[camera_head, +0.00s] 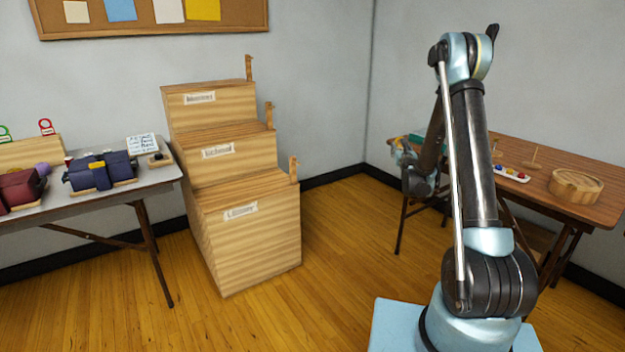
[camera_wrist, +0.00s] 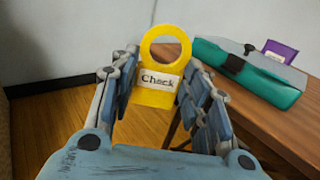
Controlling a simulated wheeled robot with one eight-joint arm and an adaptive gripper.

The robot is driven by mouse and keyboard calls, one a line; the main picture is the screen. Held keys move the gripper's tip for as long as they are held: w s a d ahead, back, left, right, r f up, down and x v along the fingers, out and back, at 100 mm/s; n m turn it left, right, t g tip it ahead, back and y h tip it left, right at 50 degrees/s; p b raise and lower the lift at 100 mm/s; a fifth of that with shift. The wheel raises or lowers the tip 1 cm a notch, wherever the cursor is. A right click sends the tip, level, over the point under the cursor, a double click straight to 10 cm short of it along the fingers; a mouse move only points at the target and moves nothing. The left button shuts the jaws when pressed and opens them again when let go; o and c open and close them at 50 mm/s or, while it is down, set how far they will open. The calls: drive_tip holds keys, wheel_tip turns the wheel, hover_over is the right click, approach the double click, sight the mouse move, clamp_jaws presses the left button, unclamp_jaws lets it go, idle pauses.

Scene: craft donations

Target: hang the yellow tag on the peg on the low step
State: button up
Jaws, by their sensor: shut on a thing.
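The yellow tag (camera_wrist: 152,97) has a ring-shaped top with a round hole and a white label reading "Check". In the wrist view it is upright between the fingers of my gripper (camera_wrist: 157,62), which is shut on it. In the head view my gripper (camera_head: 400,150) is at the right, by the near left end of the brown table. The wooden stepped stand is left of centre. Its low step (camera_head: 250,245) has a short wooden peg (camera_head: 293,169) at its right edge. My gripper is well right of this peg. I cannot make out the tag in the head view.
The middle step (camera_head: 232,150) and top step (camera_head: 208,104) have similar pegs. A grey table (camera_head: 100,197) with dark bundles stands left. The brown table (camera_head: 560,163) holds a round wooden item (camera_head: 576,186) and a teal case (camera_wrist: 250,75). Floor between stand and brown table is clear.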

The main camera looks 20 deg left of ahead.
drive_tip(key=s+a+f+n+g+y, duration=0.15)
drive_tip(key=s+a+f, duration=0.3)
drive_tip(key=a, duration=0.85)
drive_tip(key=s+a+f+n+g+y, duration=0.1)
drive_tip(key=s+a+f+n+y, duration=0.3)
drive_tip(key=a, duration=0.9)
drive_tip(key=s+a+f+m+g+y, duration=0.1)
drive_tip(key=s+a+f+y, duration=0.15)
drive_tip(key=s+a, duration=0.7)
drive_tip(key=shift+n+t+h, duration=0.25)
drive_tip(key=shift+h, duration=0.15)
drive_tip(key=shift+w+a+f, duration=0.4)
drive_tip(key=shift+w+a, duration=1.4)
drive_tip(key=shift+a, duration=0.1)
drive_tip(key=shift+w+a+f, duration=0.35)
drive_tip(key=shift+w+a, duration=1.4)
drive_tip(key=shift+a, duration=0.1)
drive_tip(key=shift+w+a+f, duration=0.4)
drive_tip(key=shift+w+a, duration=1.4)
drive_tip(key=shift+a, duration=0.1)
drive_tip(key=o, duration=0.8)
drive_tip(key=shift+o, duration=0.2)
